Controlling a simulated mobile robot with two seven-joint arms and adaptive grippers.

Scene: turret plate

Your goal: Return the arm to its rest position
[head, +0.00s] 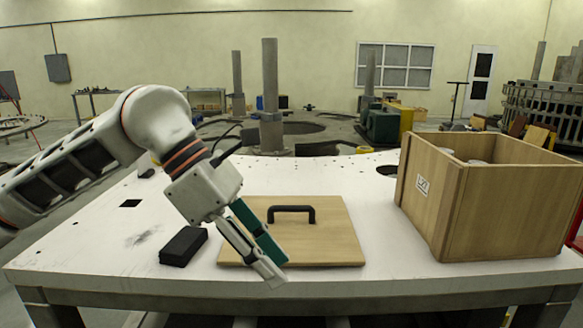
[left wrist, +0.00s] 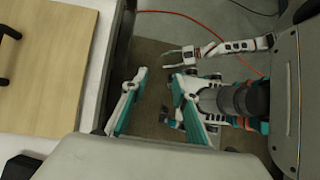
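My left arm reaches in from the left over the white table (head: 360,185). Its gripper (head: 276,273) points down and right above the table's front part, in front of a wooden board with a black handle. In the left wrist view its two teal-and-white fingers (left wrist: 155,105) are apart with nothing between them. My right arm does not show in the head view.
The wooden board (head: 335,230) lies flat under my left gripper, its black handle (head: 292,209) standing up. A black block (head: 183,246) lies left of it. An open wooden box (head: 510,215) stands at the right. The table's middle back is clear. A red cable (left wrist: 195,18) runs along the floor.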

